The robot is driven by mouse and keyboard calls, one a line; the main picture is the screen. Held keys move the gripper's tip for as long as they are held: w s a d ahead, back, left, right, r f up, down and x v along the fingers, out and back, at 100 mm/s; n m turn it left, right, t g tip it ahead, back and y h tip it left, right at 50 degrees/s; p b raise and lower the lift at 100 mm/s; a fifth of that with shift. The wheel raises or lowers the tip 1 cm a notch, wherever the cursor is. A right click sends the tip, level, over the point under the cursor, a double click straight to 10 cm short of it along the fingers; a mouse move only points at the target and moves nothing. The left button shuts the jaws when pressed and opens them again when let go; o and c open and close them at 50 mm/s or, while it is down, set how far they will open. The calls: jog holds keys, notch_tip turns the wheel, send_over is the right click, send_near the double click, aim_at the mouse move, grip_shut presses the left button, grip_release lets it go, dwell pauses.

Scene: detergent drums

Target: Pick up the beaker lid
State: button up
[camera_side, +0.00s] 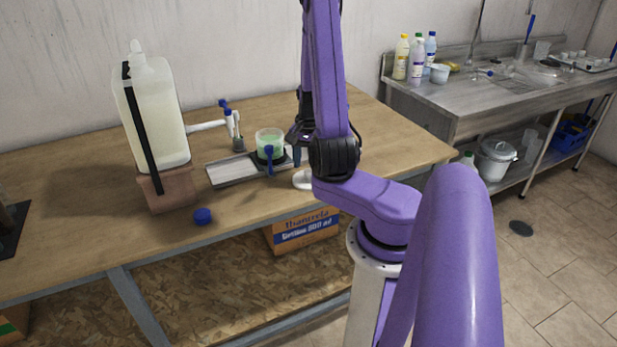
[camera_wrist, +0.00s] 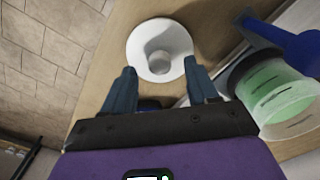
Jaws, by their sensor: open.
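The beaker lid (camera_wrist: 160,36) is a white round disc with a raised grey-white knob in its middle. It lies on the wooden table, and in the side view it shows as a small white shape (camera_side: 302,181) near the front edge, partly hidden by my arm. In the wrist view my gripper (camera_wrist: 159,68) is open, its two blue-grey fingers pointing at the lid, one on each side of the knob's line, with nothing between them. The beaker (camera_side: 270,141) with green liquid stands beside the lid; it also shows at the right of the wrist view (camera_wrist: 282,98).
A blue handle-like part (camera_wrist: 285,42) sticks out by the beaker, close to the right finger. A grey metal plate (camera_side: 232,170), a large pale jug (camera_side: 160,115) and a blue cap (camera_side: 203,216) are on the table. The table's front left is mostly clear.

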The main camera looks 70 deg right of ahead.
aim_at(309, 175)
jog(key=shift+f, duration=1.3)
grip_shut()
jog(key=shift+r, duration=0.1)
